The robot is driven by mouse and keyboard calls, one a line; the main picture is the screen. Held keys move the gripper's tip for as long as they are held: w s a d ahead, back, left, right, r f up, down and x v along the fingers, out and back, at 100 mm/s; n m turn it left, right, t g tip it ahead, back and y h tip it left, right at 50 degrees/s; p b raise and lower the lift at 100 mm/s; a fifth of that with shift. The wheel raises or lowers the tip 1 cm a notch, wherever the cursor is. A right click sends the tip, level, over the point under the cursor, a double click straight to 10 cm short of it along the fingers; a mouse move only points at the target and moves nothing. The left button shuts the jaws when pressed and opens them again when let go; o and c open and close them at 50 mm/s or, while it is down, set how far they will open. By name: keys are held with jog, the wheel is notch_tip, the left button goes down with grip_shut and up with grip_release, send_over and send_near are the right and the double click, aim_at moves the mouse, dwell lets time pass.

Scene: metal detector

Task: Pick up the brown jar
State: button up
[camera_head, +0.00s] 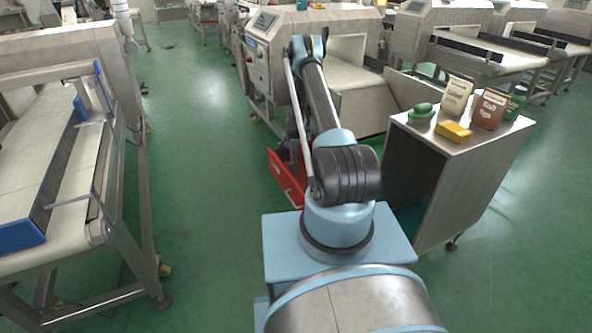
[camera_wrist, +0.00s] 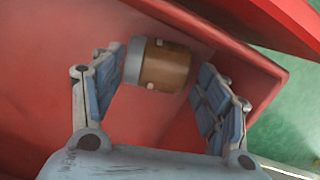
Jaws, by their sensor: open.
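The brown jar (camera_wrist: 168,67) with a grey lid lies on its side inside a red bin (camera_wrist: 60,75) in the wrist view, its lid end toward the left finger. My gripper (camera_wrist: 160,66) is open, with one blue-padded finger on each side of the jar. The lid end is close to the left finger; a gap shows between the jar's brown end and the right finger. I cannot tell whether the left finger touches the lid. In the head view my arm reaches down to the red bin (camera_head: 283,180), and the jar is not visible there.
A metal cabinet (camera_head: 455,150) right of my arm holds a green item (camera_head: 420,111), a yellow block (camera_head: 454,132), a cream packet (camera_head: 455,95), a brown packet (camera_head: 489,109) and a green bottle (camera_head: 515,103). A conveyor machine (camera_head: 285,60) stands behind the bin.

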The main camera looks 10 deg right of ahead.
jog(key=shift+s+a+f, duration=0.1)
jog(key=shift+a+f, duration=0.1)
jog(key=shift+f, duration=1)
jog(key=c, duration=1)
